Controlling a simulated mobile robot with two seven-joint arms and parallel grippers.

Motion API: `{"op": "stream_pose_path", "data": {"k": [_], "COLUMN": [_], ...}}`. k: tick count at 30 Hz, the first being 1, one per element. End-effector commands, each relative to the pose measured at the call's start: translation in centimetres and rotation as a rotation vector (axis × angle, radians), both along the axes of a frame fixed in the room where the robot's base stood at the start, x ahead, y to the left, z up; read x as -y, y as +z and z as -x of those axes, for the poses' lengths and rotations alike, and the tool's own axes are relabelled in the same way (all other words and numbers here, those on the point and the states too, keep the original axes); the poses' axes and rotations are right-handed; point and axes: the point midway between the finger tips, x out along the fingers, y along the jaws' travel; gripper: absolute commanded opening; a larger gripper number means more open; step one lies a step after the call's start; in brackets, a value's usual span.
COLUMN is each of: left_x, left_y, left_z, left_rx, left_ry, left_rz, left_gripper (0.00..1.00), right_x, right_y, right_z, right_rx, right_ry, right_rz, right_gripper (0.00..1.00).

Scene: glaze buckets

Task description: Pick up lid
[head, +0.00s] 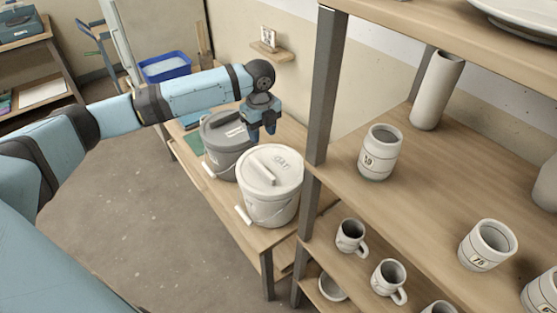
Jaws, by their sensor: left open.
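A white bucket (268,205) stands on the low wooden table, its white lid (287,168) on top with a raised bar handle. Behind it to the left stands a grey bucket (218,160) with a grey lid (220,127) on it. My left gripper (262,137) points down above the right side of the grey lid, behind the white lid. It is open and I see nothing between its fingers. I cannot tell whether the fingertips touch the grey lid. My right gripper is not in view.
A wooden shelf unit (440,190) with dark posts stands close on the right, holding several mugs, jars and a vase (437,90). A blue bin (165,68) is at the back. The grey floor at left is clear.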

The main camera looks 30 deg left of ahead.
Motion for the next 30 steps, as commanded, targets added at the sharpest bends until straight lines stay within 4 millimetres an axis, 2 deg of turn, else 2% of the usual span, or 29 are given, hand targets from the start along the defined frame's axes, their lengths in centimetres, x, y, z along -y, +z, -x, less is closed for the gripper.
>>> {"op": "stream_pose_path", "data": {"k": [6, 12, 20, 27, 30], "left_x": [0.0, 0.0, -0.1, -0.4, -0.4], "left_y": [-3.7, -7.2, -9.2, -12.7, -13.5], "left_z": [0.1, 0.1, 0.1, 0.3, 0.3], "left_rx": [-0.004, -0.002, -0.001, -0.002, -0.001], "left_ry": [0.001, 0.0, 0.001, 0.001, 0.0], "left_rz": [-0.001, -0.001, 0.001, -0.001, 0.0], "left_gripper": [0.44, 0.44, 0.44, 0.44, 0.44], "right_x": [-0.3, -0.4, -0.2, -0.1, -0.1], "right_y": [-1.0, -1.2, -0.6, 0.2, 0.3], "right_z": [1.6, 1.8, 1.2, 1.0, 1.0], "right_rx": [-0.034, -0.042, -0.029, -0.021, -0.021], "right_ry": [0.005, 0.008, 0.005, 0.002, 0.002], "right_rz": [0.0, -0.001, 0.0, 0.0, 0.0], "right_gripper": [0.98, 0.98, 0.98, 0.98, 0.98]}}
